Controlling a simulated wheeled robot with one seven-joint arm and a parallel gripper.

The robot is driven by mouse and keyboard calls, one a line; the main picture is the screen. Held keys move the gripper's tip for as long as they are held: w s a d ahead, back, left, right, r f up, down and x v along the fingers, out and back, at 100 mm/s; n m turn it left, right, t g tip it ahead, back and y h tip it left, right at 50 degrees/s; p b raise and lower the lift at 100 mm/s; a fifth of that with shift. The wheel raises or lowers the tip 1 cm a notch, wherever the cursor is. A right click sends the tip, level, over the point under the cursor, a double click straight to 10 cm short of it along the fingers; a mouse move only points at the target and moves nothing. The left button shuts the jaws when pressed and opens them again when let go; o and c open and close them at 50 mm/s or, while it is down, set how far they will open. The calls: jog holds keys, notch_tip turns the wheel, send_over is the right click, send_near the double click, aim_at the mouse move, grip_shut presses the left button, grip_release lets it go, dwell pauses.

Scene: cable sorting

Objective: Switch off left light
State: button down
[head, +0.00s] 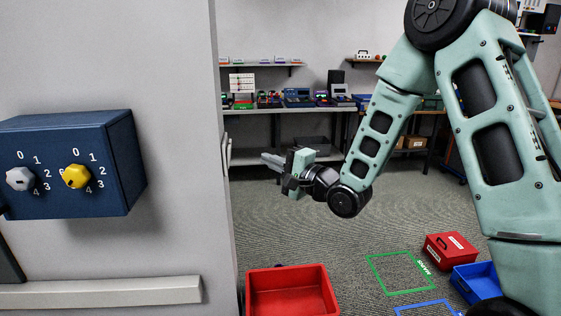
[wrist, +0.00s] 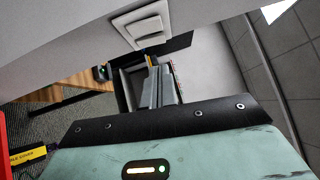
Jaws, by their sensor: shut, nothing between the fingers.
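A white wall switch (wrist: 143,25) with a raised rocker shows at the top of the wrist view. In the head view a pale fitting, seen edge-on, is on the side face of the wall (head: 227,150). My gripper (head: 268,159) is shut and empty, pointing left toward that wall edge. In the wrist view my gripper's grey fingers (wrist: 153,84) lie together just below the switch. I cannot tell whether they touch it. No lamp marked as left is visible, and the switch position is unclear.
A dark blue box (head: 70,165) with a grey and a yellow knob is on the wall at left. A red bin (head: 291,292), a red box (head: 450,250) and a blue bin (head: 477,283) are low down. Shelves (head: 285,110) with devices stand behind. Open carpet lies between.

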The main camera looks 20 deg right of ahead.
aim_at(227, 147)
jog(key=shift+w+a+r+p, duration=0.25)
jog(key=shift+w+a+p, duration=0.4)
jog(key=shift+w+a, duration=0.7)
jog(key=shift+w+a+r+p, duration=0.2)
jog(key=shift+w+a+p, duration=0.4)
jog(key=shift+w+a, duration=0.75)
jog(key=shift+s+a, duration=0.15)
jog(key=shift+s, duration=0.05)
jog(key=shift+w+a+r, duration=0.1)
jog(key=shift+a, duration=0.15)
jog(key=shift+d, duration=0.1)
